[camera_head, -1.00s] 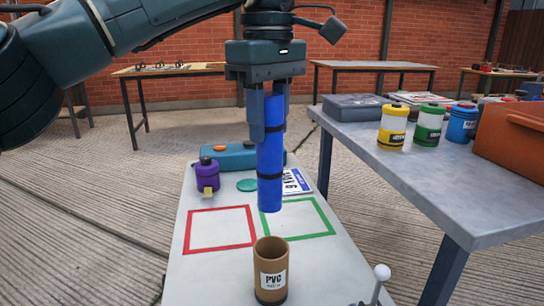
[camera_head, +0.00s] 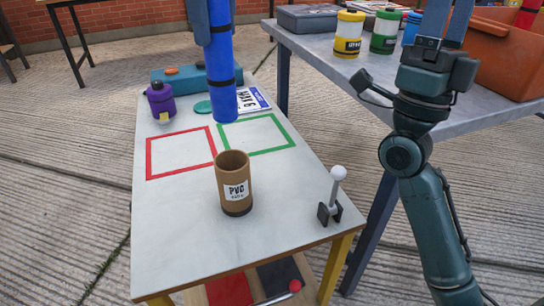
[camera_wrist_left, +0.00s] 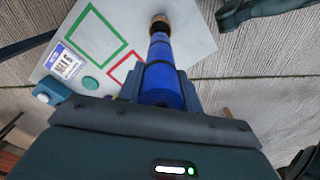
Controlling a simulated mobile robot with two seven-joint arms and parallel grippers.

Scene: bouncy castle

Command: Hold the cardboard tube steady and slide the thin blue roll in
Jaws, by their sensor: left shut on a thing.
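The blue roll (camera_head: 221,75) with black bands hangs upright, held by my left gripper (camera_head: 217,30) near its upper part. The gripper is shut on it, and its upper part is cut off by the frame. The brown cardboard tube (camera_head: 232,190), labelled PVC, stands upright and open-topped on the white table. The roll's lower end is apart from the tube, above and behind it. In the left wrist view the roll (camera_wrist_left: 161,75) points toward the tube (camera_wrist_left: 160,24). My right gripper (camera_head: 447,22) is open and empty, over the grey table, its fingers pointing away; nothing of it touches the tube.
The white table (camera_head: 175,230) bears red (camera_head: 181,153) and green (camera_head: 256,132) outlined squares, a purple canister (camera_head: 160,102), a blue case (camera_head: 190,80) and a white-knobbed lever (camera_head: 335,190). The grey table (camera_head: 350,85) at right holds yellow (camera_head: 348,34) and green (camera_head: 384,34) canisters and an orange bin (camera_head: 500,55).

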